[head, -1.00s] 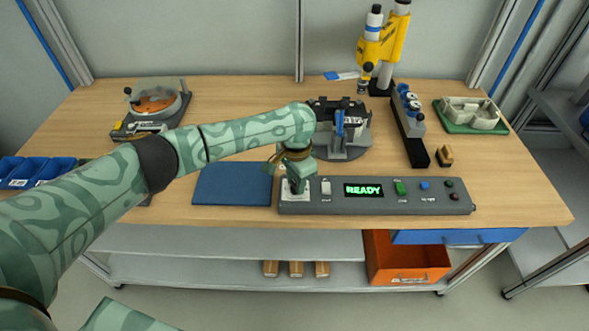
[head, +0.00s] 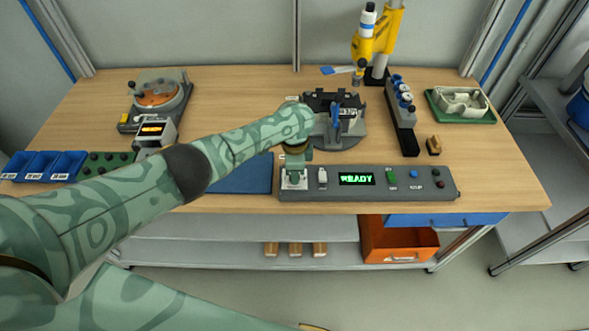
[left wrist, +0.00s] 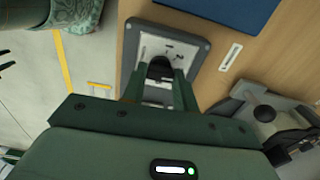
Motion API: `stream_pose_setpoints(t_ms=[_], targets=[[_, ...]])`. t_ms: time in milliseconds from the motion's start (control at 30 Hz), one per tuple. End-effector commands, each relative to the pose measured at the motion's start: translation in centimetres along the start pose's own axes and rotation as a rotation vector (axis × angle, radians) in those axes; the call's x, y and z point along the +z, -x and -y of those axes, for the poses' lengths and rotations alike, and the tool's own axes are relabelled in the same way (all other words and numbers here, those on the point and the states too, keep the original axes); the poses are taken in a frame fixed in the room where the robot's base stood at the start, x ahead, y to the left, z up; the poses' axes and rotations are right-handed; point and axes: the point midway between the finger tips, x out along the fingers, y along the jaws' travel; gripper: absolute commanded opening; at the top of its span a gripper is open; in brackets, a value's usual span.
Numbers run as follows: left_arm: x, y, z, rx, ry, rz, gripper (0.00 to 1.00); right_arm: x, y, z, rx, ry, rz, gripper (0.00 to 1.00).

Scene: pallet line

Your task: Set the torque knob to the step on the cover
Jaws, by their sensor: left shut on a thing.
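The grey control panel (head: 410,188) lies along the table's front edge, with a green READY display (head: 357,179). My left gripper (head: 294,180) points down at the white dial plate on the panel's left end. In the left wrist view, my left gripper (left wrist: 161,82) is shut on the dark torque knob (left wrist: 160,67), fingers on either side of it. The white dial plate (left wrist: 180,48) has marks too small to read, and my fingers hide part of it. A fixture (head: 338,130) with a dark top and blue lever stands behind; I cannot read a step there. My right gripper is out of view.
A blue mat (head: 245,178) lies left of the panel, partly under my left arm. Blue bins (head: 40,166) and a small box with an orange display (head: 152,130) are at the left. A dark rack (head: 402,125) and a green tray (head: 460,105) stand at the right.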

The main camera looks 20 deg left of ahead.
Motion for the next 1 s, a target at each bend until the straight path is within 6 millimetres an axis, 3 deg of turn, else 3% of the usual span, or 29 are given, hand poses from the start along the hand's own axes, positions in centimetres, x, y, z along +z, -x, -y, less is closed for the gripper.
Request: stream_pose_setpoints(t_ms=[533,567,633,1000], targets=[[-0.19,0.14,0.03,-0.001,-0.025,-0.005,0.06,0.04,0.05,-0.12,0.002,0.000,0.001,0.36],[-0.20,0.15,0.03,-0.001,-0.025,-0.005,0.35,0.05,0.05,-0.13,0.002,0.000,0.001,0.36],[-0.18,0.14,0.02,-0.001,-0.025,-0.004,0.51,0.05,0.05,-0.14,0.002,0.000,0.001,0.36],[-0.06,0.90,0.02,-0.001,-0.023,-0.002,0.51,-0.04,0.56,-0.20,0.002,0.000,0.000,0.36]])
